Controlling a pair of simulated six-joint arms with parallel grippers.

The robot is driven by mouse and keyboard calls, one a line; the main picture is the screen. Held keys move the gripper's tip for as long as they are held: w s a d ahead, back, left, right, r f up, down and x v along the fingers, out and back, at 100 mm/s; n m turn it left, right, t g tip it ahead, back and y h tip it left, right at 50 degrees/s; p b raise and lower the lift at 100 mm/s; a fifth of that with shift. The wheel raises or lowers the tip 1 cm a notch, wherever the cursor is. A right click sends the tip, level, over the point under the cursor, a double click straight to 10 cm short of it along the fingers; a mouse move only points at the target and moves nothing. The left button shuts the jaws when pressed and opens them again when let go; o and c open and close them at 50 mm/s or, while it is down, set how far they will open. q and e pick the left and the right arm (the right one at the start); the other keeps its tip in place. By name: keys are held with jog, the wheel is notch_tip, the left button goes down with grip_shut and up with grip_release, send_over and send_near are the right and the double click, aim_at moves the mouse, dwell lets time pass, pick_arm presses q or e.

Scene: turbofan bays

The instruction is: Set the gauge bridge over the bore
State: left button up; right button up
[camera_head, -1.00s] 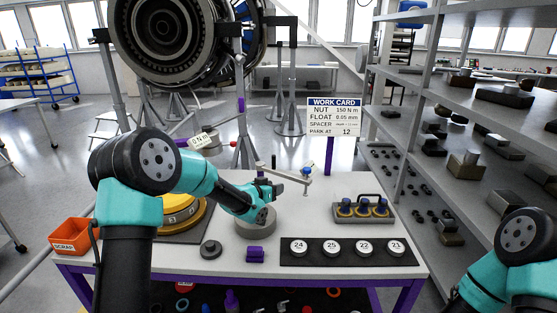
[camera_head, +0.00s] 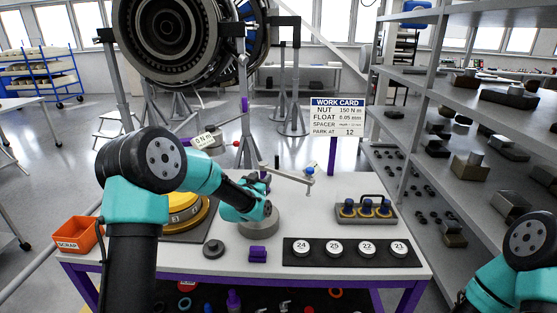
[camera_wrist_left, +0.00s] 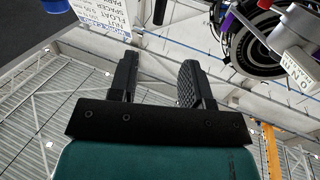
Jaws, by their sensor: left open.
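A slim light-grey bar (camera_head: 294,176) with a downturned end stands at the back middle of the table; it may be the gauge bridge, but I cannot tell for sure. A grey round block (camera_head: 261,226) sits at the table's middle, its top mostly hidden by my left arm, so I cannot see a bore in it. My left gripper (camera_head: 262,182) is above and behind this block, close to the bar's left end. In the left wrist view my left gripper (camera_wrist_left: 158,64) is open, with nothing between its fingers. My right gripper is out of view.
A yellow round part (camera_head: 186,212) and orange scrap bin (camera_head: 77,234) are at the left. A dark disc (camera_head: 213,248) and purple block (camera_head: 258,253) lie in front. A black strip (camera_head: 349,261) bears numbered discs. A grey tray (camera_head: 366,214) stands behind it.

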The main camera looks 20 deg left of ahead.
aim_at(276, 161)
pick_arm(q)
jog(key=w, duration=0.5)
jog(key=w+d, duration=0.1)
jog(key=w, duration=0.5)
jog(key=w+d, duration=0.1)
jog(key=w, duration=0.4)
jog(key=shift+w, duration=0.3)
jog(key=shift+c, duration=0.2)
grip_shut()
